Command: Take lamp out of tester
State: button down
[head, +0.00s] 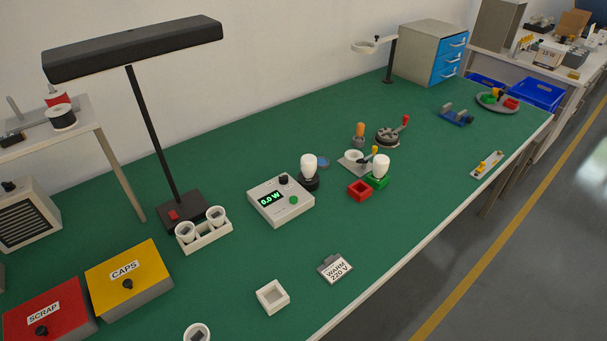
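A white lamp (308,163) stands upright in a round black socket (310,184) at the back right corner of a pale tester box (283,209). The tester's display (271,199) reads 0.0 W in green, and the lamp looks unlit. The box has a green button (294,200) and a black knob (283,180). A second white lamp (381,167) stands in a green holder (376,182) to the right. My gripper is not in view.
A red square holder (359,191) and a lever fixture (356,160) stand right of the tester. A white tray with cups (204,240) is on its left. A small white square box (272,297) and a "WARM 220 V" tag (335,269) lie in front. A desk light (135,47) overhangs the left.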

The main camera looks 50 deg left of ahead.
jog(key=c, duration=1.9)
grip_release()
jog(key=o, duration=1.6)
